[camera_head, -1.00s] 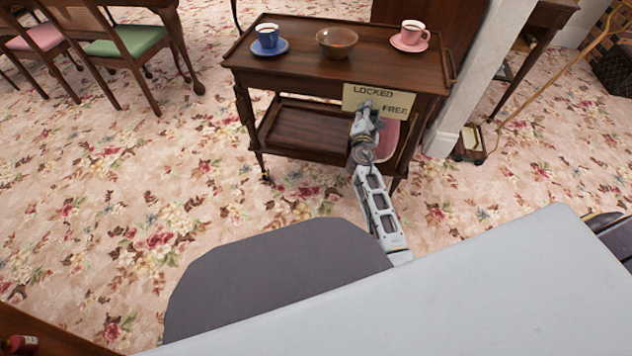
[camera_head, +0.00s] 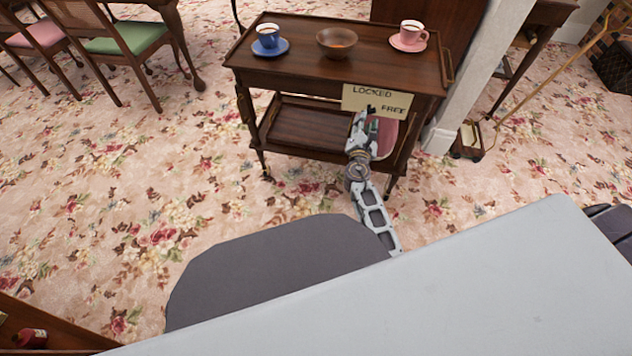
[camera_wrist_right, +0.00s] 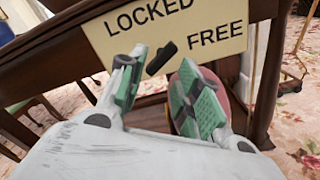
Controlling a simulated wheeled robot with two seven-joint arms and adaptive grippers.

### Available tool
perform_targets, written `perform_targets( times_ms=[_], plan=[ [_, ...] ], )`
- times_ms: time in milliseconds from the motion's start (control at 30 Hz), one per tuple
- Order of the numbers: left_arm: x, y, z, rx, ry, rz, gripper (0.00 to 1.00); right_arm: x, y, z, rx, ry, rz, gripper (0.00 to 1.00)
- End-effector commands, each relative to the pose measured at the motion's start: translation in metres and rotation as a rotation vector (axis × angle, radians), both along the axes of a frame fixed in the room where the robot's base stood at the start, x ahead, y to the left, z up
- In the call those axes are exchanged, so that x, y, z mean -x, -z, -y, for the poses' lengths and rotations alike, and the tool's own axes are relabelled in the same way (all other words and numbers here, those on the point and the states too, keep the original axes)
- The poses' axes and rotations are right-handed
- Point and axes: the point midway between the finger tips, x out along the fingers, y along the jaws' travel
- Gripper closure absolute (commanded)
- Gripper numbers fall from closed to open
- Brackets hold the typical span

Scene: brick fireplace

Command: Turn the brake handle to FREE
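The cream brake plate (camera_head: 392,101) is on the front edge of the wooden trolley, with LOCKED at its upper left and FREE at its right; it also fills the top of the right wrist view (camera_wrist_right: 205,20). The short black brake handle (camera_wrist_right: 161,58) lies slanted below the words, its upper end leaning right; in the head view it is a small dark spot (camera_head: 371,109). My right gripper (camera_head: 362,119) is just below and in front of the plate. Its green-padded fingers (camera_wrist_right: 160,88) are apart and empty, with the handle showing beyond the gap. My left gripper is not in view.
The trolley top (camera_head: 300,59) holds a blue cup (camera_head: 267,37), a wooden bowl (camera_head: 337,43) and a pink cup (camera_head: 412,35). A pink rounded thing (camera_head: 386,137) is behind my right gripper. A white post (camera_head: 470,85) stands right of the trolley.

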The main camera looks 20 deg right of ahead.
Motion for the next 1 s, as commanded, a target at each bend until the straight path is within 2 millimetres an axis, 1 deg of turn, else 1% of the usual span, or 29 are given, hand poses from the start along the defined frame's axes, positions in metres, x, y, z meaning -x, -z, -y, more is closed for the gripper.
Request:
perform_targets(
  times_ms=[33,767,833,900,1000],
  plan=[
    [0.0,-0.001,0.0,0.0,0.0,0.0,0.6,0.005,0.001,-0.003,0.001,0.0,-0.002,0.66],
    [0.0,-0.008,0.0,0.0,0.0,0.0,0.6,0.07,0.0,-0.043,0.0,0.0,-0.002,0.66],
    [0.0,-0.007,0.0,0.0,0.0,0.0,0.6,0.068,0.0,-0.044,-0.03,-0.009,0.018,0.66],
    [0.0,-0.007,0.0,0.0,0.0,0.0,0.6,0.064,0.004,-0.049,-0.094,-0.037,0.032,0.66],
    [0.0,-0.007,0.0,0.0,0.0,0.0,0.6,0.063,0.009,-0.052,-0.152,-0.048,0.039,0.66]
  ],
)
